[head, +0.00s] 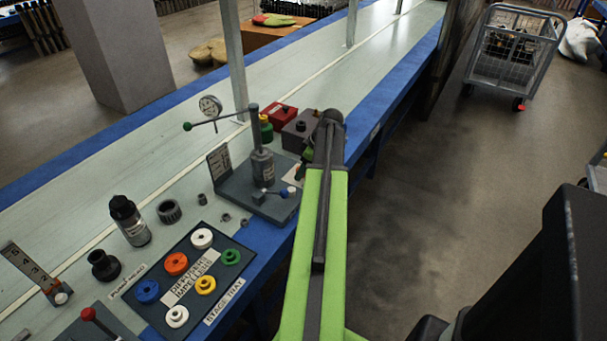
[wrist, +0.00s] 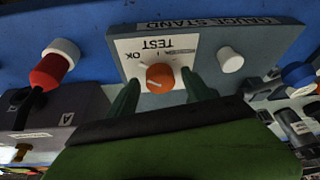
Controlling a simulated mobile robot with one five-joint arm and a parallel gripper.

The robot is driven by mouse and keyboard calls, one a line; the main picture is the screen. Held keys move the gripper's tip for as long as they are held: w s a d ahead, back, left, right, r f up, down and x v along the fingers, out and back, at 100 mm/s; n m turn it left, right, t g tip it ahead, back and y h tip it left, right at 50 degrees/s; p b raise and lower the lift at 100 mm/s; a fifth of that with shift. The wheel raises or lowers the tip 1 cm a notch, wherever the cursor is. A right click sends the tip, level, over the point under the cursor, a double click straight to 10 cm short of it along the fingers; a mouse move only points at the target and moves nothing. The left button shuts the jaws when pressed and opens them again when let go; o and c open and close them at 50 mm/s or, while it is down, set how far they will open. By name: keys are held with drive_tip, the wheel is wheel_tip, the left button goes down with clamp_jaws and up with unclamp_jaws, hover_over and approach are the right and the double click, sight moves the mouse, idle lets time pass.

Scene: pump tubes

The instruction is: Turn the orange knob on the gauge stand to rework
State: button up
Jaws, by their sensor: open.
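The orange knob (wrist: 160,77) sits on a white label (wrist: 150,48) on the grey gauge stand (wrist: 268,38) in the wrist view. The label reads TEST and OK upside down; another word right of the knob is partly hidden by a fingertip. A pale pointer line shows on the knob, its exact direction unclear. My gripper (wrist: 160,83) is open, one green finger on each side of the knob with visible gaps. In the head view my gripper (head: 306,163) is over the right part of a grey base (head: 236,190), and the knob is hidden there.
A white knob (wrist: 230,60) is close to my right fingertip in the wrist view. A red knob with white cap (wrist: 51,68) is at left.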

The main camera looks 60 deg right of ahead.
drive_tip(key=shift+r, duration=0.1)
clamp_jaws()
drive_tip(key=shift+m, duration=0.3)
drive_tip(key=m, duration=0.1)
drive_tip(key=m+h, duration=0.1)
drive_tip(key=m, duration=0.2)
drive_tip(key=shift+a+m+h, duration=0.3)
drive_tip(key=shift+h, duration=0.1)
drive_tip(key=m+h, duration=0.1)
drive_tip(key=m, duration=0.1)
drive_tip(key=m+g+h, duration=0.1)
drive_tip(key=m, duration=0.2)
drive_tip(key=shift+w, duration=0.1)
drive_tip(key=m+g, duration=0.1)
drive_tip(key=m, duration=0.2)
drive_tip(key=m+g+h, duration=0.1)
drive_tip(key=m, duration=0.2)
drive_tip(key=shift+w+a+m, duration=0.1)
drive_tip(key=shift+w+m, duration=0.1)
drive_tip(key=shift+m, duration=0.2)
drive_tip(key=m+g, duration=0.2)
drive_tip(key=m, duration=0.2)
drive_tip(key=shift+w+m, duration=0.1)
drive_tip(key=shift+m, duration=0.3)
